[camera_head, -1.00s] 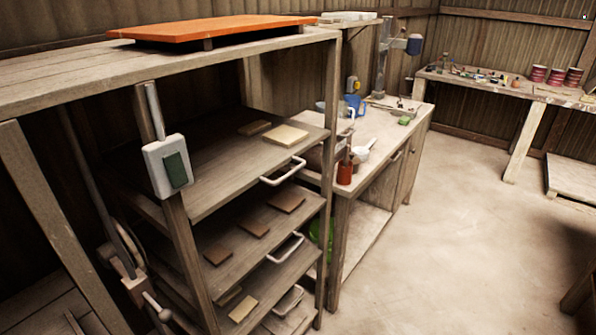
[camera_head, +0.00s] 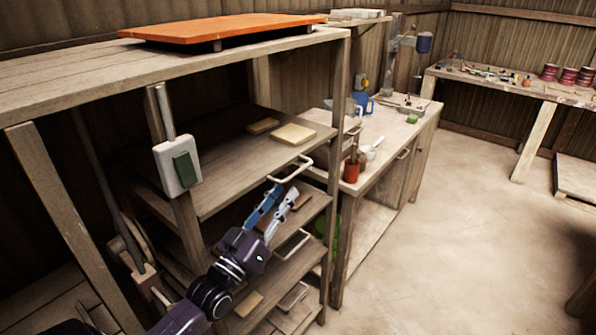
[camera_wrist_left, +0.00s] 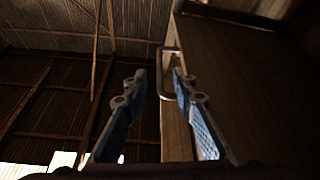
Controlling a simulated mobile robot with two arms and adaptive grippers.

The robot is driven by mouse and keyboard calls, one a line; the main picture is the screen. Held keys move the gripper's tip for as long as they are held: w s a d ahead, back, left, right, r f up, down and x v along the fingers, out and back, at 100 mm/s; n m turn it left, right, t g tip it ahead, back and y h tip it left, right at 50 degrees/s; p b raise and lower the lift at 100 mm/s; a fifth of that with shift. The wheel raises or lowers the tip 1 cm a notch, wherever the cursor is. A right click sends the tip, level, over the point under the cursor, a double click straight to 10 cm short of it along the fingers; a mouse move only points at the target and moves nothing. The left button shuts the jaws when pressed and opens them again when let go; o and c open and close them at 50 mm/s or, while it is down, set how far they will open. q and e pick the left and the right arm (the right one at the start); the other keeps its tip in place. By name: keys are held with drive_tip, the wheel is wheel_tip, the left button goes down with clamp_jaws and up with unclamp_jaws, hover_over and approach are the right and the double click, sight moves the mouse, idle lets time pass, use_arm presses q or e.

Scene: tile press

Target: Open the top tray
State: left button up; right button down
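The top tray (camera_head: 235,170) is a grey wooden board in the rack, with two pale tiles on it, one of them a cream tile (camera_head: 293,134). Its white U-shaped handle (camera_head: 292,170) sticks out from the front edge. My left gripper (camera_head: 284,190) is just below that handle, its fingers pointing up toward it. In the left wrist view, the handle (camera_wrist_left: 163,75) shows between the open blue fingertips (camera_wrist_left: 159,76), close to the right one. I cannot tell whether they touch. My right gripper is not in view.
Lower trays with handles (camera_head: 293,245) lie beneath, partly hidden by my left arm. A white box with a green front (camera_head: 178,165) is on the rack's left post. A workbench (camera_head: 385,140) stands to the right, with open floor (camera_head: 460,220) before it.

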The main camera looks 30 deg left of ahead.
sight(298, 171)
use_arm(q)
drive_tip(key=p+x, duration=0.2)
drive_tip(key=x, duration=0.4)
drive_tip(key=shift+w+r, duration=0.15)
drive_tip(key=shift+r, duration=0.15)
drive_tip(key=shift+w+r, duration=0.15)
drive_tip(key=shift+w, duration=0.45)
drive_tip(key=shift+c, duration=0.4)
clamp_jaws()
